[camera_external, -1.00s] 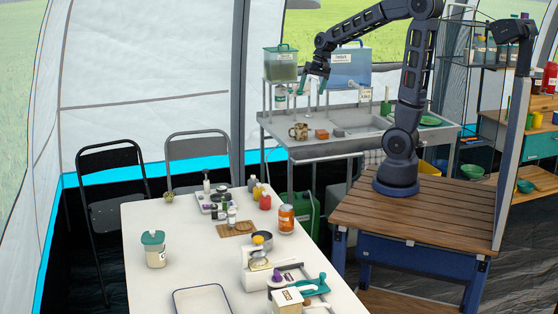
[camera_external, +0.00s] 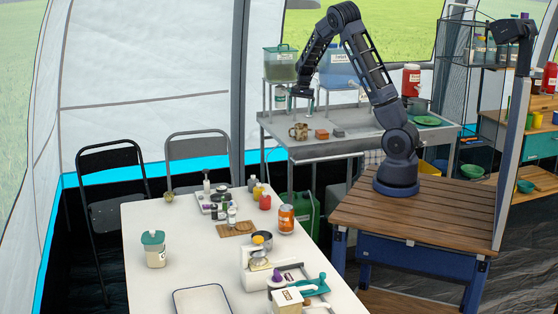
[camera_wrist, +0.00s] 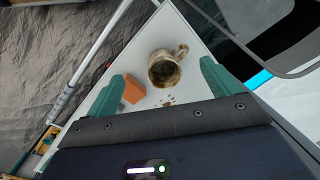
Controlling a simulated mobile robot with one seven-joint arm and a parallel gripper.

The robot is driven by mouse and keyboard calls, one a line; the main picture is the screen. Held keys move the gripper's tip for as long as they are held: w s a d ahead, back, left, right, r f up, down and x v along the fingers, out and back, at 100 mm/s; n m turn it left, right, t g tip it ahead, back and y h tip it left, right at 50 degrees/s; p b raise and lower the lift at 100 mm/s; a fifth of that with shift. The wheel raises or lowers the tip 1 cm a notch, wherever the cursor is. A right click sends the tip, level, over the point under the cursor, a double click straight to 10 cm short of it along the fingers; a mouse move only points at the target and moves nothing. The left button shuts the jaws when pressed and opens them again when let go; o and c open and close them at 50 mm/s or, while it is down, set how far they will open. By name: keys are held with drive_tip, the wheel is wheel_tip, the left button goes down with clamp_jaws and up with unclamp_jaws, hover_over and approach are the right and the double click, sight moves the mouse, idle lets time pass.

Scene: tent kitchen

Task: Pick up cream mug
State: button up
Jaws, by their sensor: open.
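The cream mug (camera_external: 299,131) with brown mottling stands upright at the left end of the grey sink counter (camera_external: 278,128). In the wrist view the mug (camera_wrist: 164,73) is seen from above, its dark opening towards me and its handle at the upper right. My gripper (camera_external: 302,94) points down above the mug, apart from it. Its green fingers are spread wide on either side of the mug in the wrist view, with nothing between them at finger height that I can make out.
An orange-brown block (camera_external: 321,134) stands just right of the mug, near the left finger in the wrist view (camera_wrist: 133,90). A grey item (camera_external: 339,132) lies further right. Containers (camera_external: 281,64) stand on a raised shelf behind. A white table (camera_external: 140,215) is in front.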

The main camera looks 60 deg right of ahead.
sight(301, 133)
drive_tip(key=shift+m+g+h, duration=0.3)
drive_tip(key=shift+m, duration=0.4)
drive_tip(key=d+f, duration=0.1)
drive_tip(key=f, duration=0.2)
drive_tip(key=w+d+f, duration=0.1)
drive_tip(key=d+f, duration=0.1)
drive_tip(key=f, duration=0.1)
drive_tip(key=d+f, duration=0.1)
drive_tip(key=f, duration=0.2)
drive_tip(key=shift+w+d+f, duration=0.1)
drive_tip(key=shift+w+d, duration=0.05)
drive_tip(key=shift+d, duration=0.2)
drive_tip(key=shift+w+a+f, duration=0.1)
drive_tip(key=shift+a+f, duration=0.05)
drive_tip(key=shift+f, duration=1.25)
drive_tip(key=shift+w+a+f, duration=0.1)
drive_tip(key=shift+f, duration=1.3)
drive_tip(key=shift+c, duration=0.4)
drive_tip(key=c, duration=1)
